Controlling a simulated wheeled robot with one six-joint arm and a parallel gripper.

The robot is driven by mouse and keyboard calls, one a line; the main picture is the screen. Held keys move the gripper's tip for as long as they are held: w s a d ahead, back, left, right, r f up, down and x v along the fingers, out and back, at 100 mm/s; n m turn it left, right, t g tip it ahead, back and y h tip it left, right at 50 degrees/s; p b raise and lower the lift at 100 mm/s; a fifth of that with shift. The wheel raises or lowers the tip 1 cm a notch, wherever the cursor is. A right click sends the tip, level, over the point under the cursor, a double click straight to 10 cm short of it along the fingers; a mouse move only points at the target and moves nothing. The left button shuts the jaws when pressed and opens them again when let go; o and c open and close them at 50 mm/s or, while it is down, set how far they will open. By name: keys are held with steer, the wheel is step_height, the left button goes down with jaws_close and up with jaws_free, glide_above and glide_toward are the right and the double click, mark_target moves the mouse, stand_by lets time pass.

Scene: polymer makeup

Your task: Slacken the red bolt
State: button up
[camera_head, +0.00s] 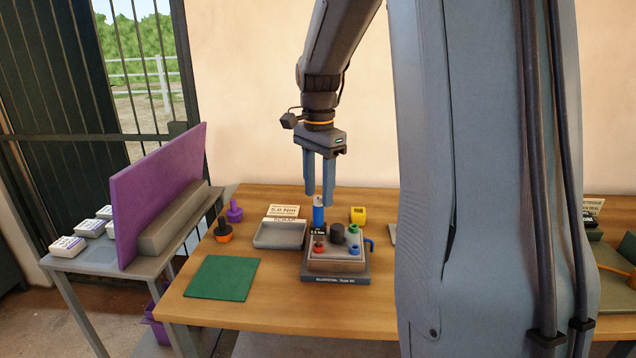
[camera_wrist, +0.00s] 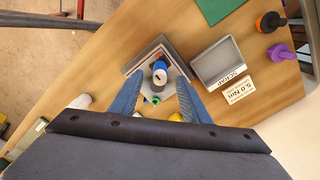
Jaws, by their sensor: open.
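The red bolt (camera_head: 319,249) is at the front left of a small block fixture (camera_head: 335,278) on the table. In the wrist view the handle (camera_wrist: 160,68) shows near the gap between the open fingertips (camera_wrist: 160,78).
The fixture also bears a black knob (camera_head: 337,233), a green bolt (camera_head: 354,228) and a blue bolt (camera_head: 354,250). A grey scrap tray (camera_head: 262,241), a 5.0 Nm card (camera_head: 284,211), a yellow piece (camera_head: 357,215) and a green mat (camera_head: 222,279) lie nearby.

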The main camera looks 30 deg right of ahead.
mark_target(319, 204)
steer(key=shift+f+p, duration=0.65)
steer(key=shift+f, duration=2.45)
jaws_close()
